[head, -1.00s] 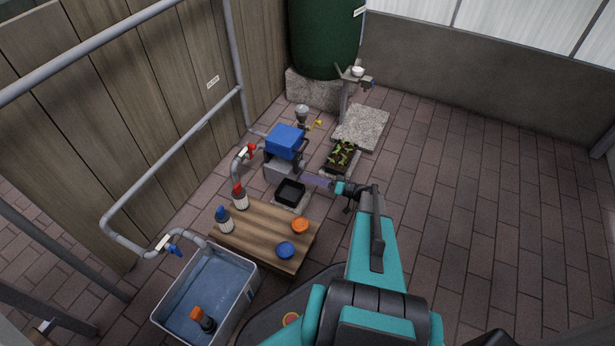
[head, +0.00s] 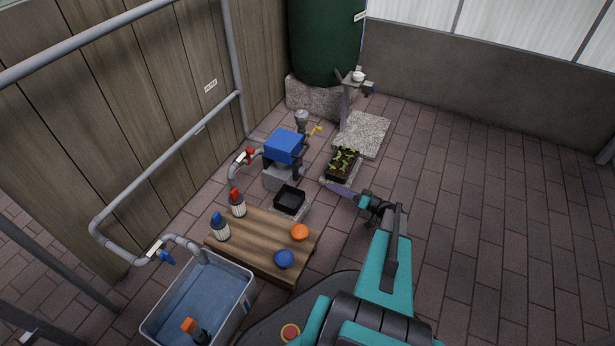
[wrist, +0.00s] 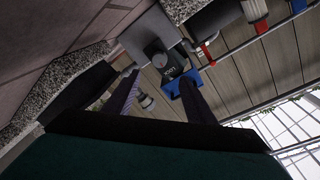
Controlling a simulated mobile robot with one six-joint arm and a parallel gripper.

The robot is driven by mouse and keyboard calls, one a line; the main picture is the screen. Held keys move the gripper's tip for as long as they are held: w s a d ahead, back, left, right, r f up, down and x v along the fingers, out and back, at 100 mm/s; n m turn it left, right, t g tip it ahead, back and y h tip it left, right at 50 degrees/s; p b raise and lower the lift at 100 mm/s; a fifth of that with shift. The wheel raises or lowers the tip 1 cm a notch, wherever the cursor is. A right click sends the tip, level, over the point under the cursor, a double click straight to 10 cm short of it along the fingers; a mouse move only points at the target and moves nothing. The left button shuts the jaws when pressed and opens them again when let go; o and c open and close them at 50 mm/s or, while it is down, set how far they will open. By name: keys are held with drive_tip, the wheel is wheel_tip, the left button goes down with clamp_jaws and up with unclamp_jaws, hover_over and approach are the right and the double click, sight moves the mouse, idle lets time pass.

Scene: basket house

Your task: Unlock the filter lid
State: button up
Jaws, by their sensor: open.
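The filter is a grey box (head: 279,177) with a blue lid (head: 284,145) on top, which looks closed. In the wrist view the blue lid (wrist: 179,86) shows partly behind a finger, with a dark labelled latch piece (wrist: 172,66) beside it. I cannot tell the latch's exact position. My gripper (head: 332,187) is right of the filter and apart from it, pointing left toward it. In the wrist view its two purple fingers (wrist: 158,92) are spread with nothing between them.
A black tray (head: 289,200) sits in front of the filter, and a seedling tray (head: 344,162) stands behind my gripper. A wooden table (head: 254,249) holds bottles and caps. A water tub (head: 245,311) is at the lower left. The paving at right is clear.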

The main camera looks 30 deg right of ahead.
sight(303, 171)
drive_tip(key=b+x, duration=0.5)
drive_tip(key=x, duration=0.8)
drive_tip(key=shift+w+a, duration=0.2)
drive_tip(key=shift+w, duration=0.05)
